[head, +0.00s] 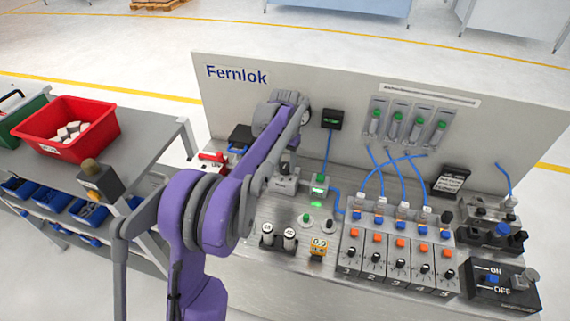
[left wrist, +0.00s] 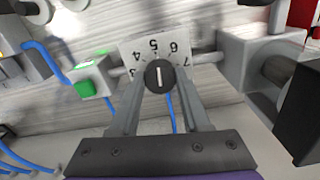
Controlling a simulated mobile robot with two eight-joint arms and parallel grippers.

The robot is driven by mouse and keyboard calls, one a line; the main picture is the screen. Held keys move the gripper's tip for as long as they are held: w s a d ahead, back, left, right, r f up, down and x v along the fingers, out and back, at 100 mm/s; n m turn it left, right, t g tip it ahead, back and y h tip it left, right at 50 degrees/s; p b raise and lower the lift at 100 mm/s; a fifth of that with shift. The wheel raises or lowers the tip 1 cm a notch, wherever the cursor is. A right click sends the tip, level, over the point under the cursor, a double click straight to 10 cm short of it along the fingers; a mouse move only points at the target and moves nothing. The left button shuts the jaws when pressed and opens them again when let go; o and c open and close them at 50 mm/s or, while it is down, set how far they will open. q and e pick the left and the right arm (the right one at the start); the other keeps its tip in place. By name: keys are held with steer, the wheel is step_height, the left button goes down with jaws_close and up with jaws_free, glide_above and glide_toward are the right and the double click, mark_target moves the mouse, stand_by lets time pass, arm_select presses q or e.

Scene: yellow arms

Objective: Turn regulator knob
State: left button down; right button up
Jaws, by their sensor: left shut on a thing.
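The regulator knob (left wrist: 160,77) is round and black with a white pointer line. It sits in front of a pale dial plate (left wrist: 133,50) with black numbers; the line points toward about the 5. My left gripper (left wrist: 160,88) is shut on the knob, with one grey finger on each side. In the head view my purple and grey left arm reaches over the bench to the regulator (head: 284,184) below the back panel; the wrist hides the knob there. My right gripper is not in view.
A small block with a green button (left wrist: 86,88) and blue hose stands left of the dial in the wrist view. In the head view, a gauge display (head: 332,119), numbered valve units (head: 400,265) and an ON/OFF switch box (head: 497,287) are to the right. A red bin (head: 67,152) stands left.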

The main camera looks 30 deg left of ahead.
mark_target(285, 166)
arm_select(q)
steer(key=n, duration=0.4)
steer(key=shift+n, duration=0.3)
steer(key=n, duration=0.4)
steer(key=shift+b, duration=0.3)
steer(key=shift+n, duration=0.3)
steer(key=shift+c, duration=1.9)
jaws_free()
step_height(285, 166, up, 11)
steer(key=shift+p, duration=0.35)
steer(key=shift+d, duration=0.1)
